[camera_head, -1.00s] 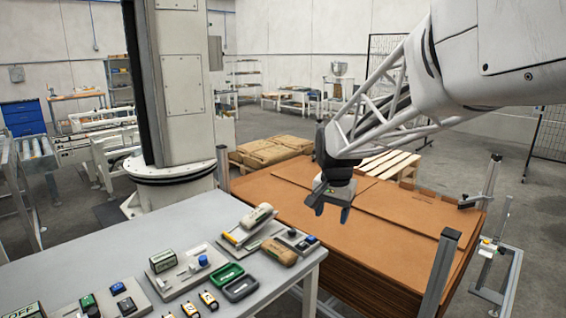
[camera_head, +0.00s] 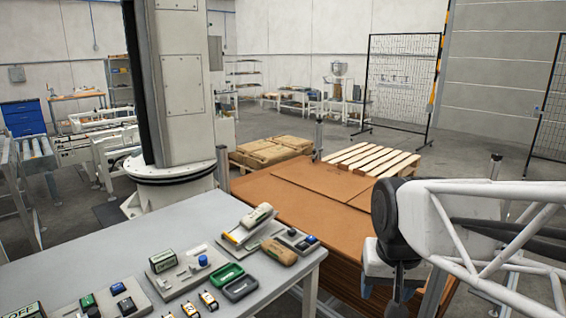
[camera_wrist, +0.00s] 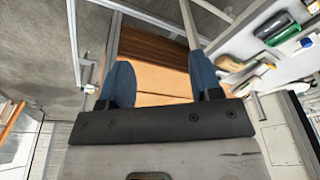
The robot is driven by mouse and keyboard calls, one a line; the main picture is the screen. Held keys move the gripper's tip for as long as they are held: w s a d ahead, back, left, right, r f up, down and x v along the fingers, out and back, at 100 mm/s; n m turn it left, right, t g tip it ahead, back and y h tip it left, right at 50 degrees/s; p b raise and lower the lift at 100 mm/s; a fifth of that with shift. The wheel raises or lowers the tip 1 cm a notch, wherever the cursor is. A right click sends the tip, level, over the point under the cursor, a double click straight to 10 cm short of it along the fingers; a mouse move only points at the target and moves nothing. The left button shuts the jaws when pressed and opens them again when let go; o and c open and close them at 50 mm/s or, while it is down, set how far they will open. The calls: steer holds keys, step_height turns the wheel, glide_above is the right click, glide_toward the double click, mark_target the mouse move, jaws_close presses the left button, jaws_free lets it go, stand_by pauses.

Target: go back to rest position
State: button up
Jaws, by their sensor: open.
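My gripper (camera_wrist: 162,85) shows in the wrist view with its two blue fingers spread apart and nothing between them. In the head view the end of my arm is at the right, in front of the near right part of the cardboard stack (camera_head: 300,195); the fingers are mostly hidden there by the arm's own end. In the wrist view the brown cardboard stack (camera_wrist: 155,48) lies beyond the fingers, apart from them.
A grey table (camera_head: 120,240) at the left holds panels, green and black trays (camera_head: 240,287) and small tools. A wooden pallet (camera_head: 375,158) and stacked sacks (camera_head: 270,150) stand behind the cardboard. A mesh fence (camera_head: 402,80) stands farther back.

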steer(key=s+f+n, duration=0.1)
steer(key=s+f, duration=0.1)
steer(key=s, duration=0.5)
steer(key=shift+s+d+f, duration=0.25)
steer(key=shift+d+f, duration=0.05)
steer(key=shift+d, duration=0.15)
steer(key=shift+w, duration=0.1)
